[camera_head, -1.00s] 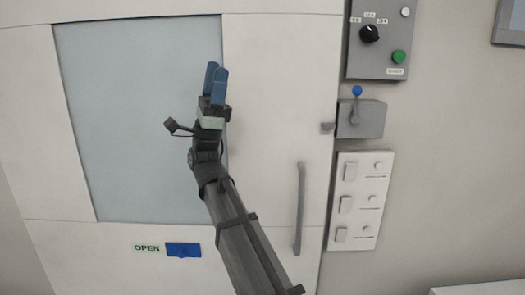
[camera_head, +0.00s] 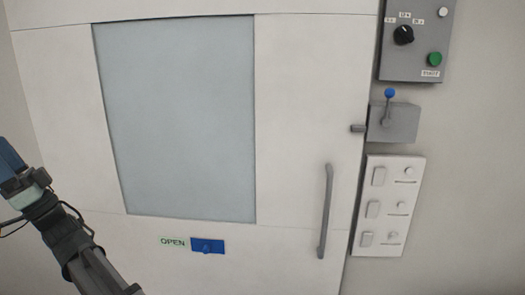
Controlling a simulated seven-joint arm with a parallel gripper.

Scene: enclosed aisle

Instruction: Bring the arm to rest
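My gripper (camera_head: 8,160) is at the left edge of the head view, with its blue fingers partly cut off by the frame. I cannot tell whether its fingers are apart or together. Nothing shows held in the visible part. My dark arm runs from the bottom edge up to the left, in front of the lower left of a white door. The gripper appears left of the door's window.
The white door (camera_head: 310,120) has a grey window (camera_head: 180,120), a vertical handle (camera_head: 325,210), an "OPEN" label (camera_head: 172,241) and a blue piece (camera_head: 208,246). To its right are a control box (camera_head: 415,55), a blue-knobbed lever box (camera_head: 395,122) and a switch panel (camera_head: 388,205).

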